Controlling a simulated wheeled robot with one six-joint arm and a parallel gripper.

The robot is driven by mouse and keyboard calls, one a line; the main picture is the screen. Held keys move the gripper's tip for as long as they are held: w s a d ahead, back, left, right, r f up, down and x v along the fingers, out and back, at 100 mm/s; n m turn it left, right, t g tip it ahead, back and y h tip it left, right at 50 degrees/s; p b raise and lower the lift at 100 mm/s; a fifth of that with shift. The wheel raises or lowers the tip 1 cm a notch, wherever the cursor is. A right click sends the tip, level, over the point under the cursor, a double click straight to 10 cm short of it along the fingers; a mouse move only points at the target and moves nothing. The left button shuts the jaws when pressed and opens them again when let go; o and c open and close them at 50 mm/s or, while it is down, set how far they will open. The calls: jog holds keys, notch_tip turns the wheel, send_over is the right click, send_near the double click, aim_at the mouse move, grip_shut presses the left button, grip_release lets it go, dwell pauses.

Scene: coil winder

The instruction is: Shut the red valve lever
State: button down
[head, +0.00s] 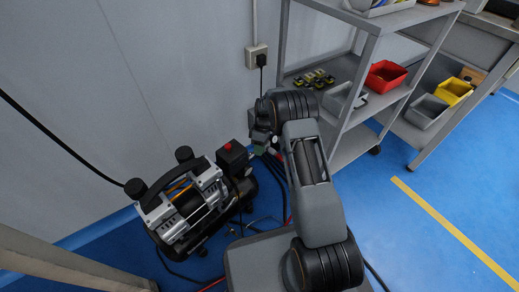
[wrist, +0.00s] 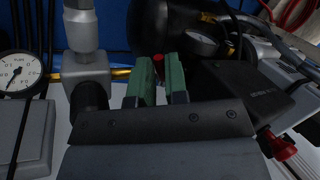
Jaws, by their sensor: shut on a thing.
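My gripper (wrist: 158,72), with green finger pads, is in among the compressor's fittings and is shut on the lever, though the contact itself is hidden. In the head view my gripper (head: 264,141) is at the right end of the compressor (head: 190,200), and the lever cannot be made out clearly there. A brass pipe (wrist: 68,76) runs behind the fingers in the wrist view.
A pressure gauge (wrist: 20,73) and a grey metal fitting (wrist: 88,72) stand left of the fingers. A black switch box (wrist: 265,95) with a red knob (wrist: 277,146) is close on the right. A grey shelf cart (head: 365,90) stands right of my arm. Blue floor is open at right.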

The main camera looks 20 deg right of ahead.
jog(key=shift+s+r+m+p, duration=0.3)
jog(key=shift+m+p, duration=0.2)
jog(key=shift+p, duration=0.2)
jog(key=shift+s+a+m+t+y+p, duration=0.2)
jog(key=shift+m+t+y+p, duration=0.15)
jog(key=shift+m+p, duration=0.35)
jog(key=m, duration=0.2)
jog(key=m+t, duration=0.1)
jog(key=shift+s+a+f+y, duration=0.3)
jog(key=shift+y, duration=0.05)
jog(key=c, duration=1.1)
grip_release()
jog(key=shift+c, duration=0.2)
jog(key=p+v, duration=0.5)
jog(key=v, duration=0.8)
jog(key=shift+d+r, duration=0.2)
jog(key=shift+r, duration=0.15)
